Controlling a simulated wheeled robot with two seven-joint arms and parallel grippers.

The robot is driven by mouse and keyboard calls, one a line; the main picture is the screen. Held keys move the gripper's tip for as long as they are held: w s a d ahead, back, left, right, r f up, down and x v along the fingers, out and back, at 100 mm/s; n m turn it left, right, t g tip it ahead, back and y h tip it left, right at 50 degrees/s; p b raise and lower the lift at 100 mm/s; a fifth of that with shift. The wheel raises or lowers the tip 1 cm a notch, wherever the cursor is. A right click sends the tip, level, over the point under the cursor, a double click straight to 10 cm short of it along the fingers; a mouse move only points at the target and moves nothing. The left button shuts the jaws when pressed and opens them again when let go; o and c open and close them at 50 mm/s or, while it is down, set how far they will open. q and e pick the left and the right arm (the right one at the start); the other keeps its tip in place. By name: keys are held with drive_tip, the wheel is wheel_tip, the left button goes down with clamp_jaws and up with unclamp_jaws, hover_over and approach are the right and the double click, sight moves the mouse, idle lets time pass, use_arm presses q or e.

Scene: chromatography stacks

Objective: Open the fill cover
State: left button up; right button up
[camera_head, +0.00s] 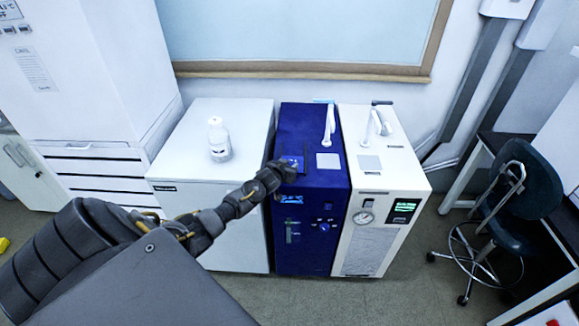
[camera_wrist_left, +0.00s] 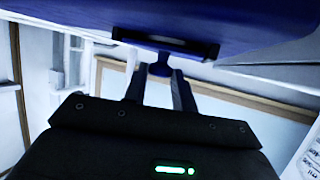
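The blue machine (camera_head: 315,135) stands between two white units. A small blue cover (camera_head: 292,162) lies at the left front of its top, partly hidden by my left gripper (camera_head: 284,172). In the left wrist view, the blue surface (camera_wrist_left: 230,18) fills the top, with a dark slot or recess (camera_wrist_left: 165,41) and a small blue knob-like piece (camera_wrist_left: 159,69) below it. My left gripper's two fingers (camera_wrist_left: 159,92) are apart, with this piece showing between their tips. I cannot tell whether they touch it. My right gripper is not in view.
A stool (camera_head: 515,190) is farther right. White pipes rise from both machine tops.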

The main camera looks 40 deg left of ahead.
sight(290, 159)
use_arm(q)
clamp_jaws()
drive_tip(key=w+a+b, duration=0.2)
drive_tip(key=b, duration=0.1)
drive_tip(key=shift+w+f, duration=0.15)
drive_tip(key=shift+w, duration=0.15)
drive_tip(key=shift+w+a, duration=0.15)
drive_tip(key=shift+w, duration=0.05)
drive_tip(key=o, duration=0.8)
unclamp_jaws()
drive_tip(key=shift+o, duration=0.2)
drive_tip(key=v, duration=1.1)
drive_tip(key=shift+b, duration=0.3)
